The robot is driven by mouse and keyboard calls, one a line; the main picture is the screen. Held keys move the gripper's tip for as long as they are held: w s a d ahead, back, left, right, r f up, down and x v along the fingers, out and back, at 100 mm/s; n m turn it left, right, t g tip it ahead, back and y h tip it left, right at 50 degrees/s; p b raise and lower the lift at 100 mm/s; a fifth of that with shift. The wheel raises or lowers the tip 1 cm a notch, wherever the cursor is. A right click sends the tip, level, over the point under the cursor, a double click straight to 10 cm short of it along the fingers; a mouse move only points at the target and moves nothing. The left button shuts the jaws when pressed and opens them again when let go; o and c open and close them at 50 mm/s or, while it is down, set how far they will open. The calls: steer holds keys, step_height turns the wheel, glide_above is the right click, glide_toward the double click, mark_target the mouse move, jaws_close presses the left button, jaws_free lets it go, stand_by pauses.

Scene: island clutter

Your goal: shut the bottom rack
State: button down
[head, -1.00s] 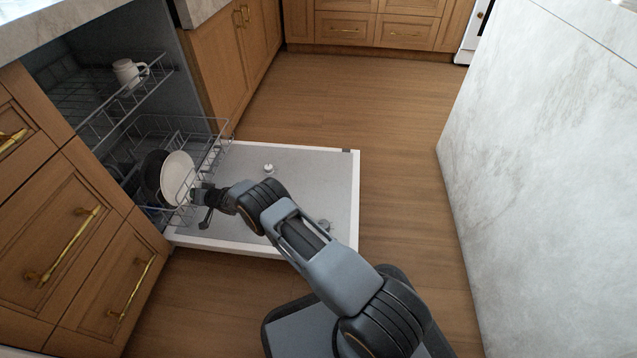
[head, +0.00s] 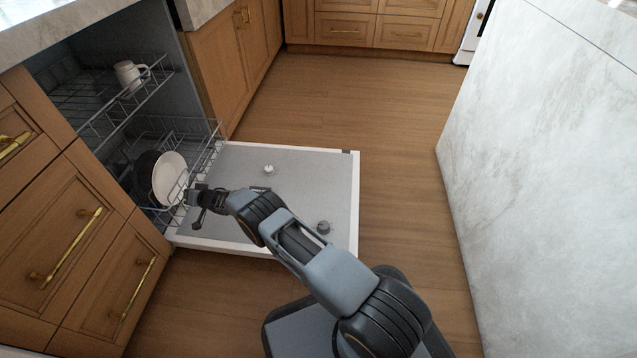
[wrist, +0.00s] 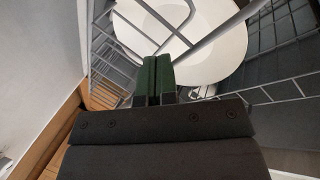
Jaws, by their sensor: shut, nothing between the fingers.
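The bottom rack (head: 205,160) is a grey wire basket low in the open dishwasher, with its front part sticking out a little over the lowered door. It holds a white plate (head: 170,178) and a dark plate (head: 146,172). My gripper (head: 192,196) is shut and empty at the front of the rack, beside the white plate. In the wrist view, the green fingertips (wrist: 153,78) are together against or very close to the rack's wires (wrist: 185,45), with the white plate (wrist: 215,50) behind. Whether they touch cannot be told.
The dishwasher door (head: 290,180) lies flat and open beneath my arm. The upper rack (head: 105,110) holds a white mug (head: 130,74). Wooden cabinets (head: 85,235) stand at left, a marble island (head: 550,170) at right.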

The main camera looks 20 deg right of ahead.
steer(key=s+d+p, duration=0.5)
steer(key=d+p, duration=0.3)
steer(key=d, duration=0.1)
steer(key=shift+s+d, duration=0.3)
steer(key=shift+d, duration=0.1)
steer(key=shift+r, duration=0.15)
stand_by(0.3)
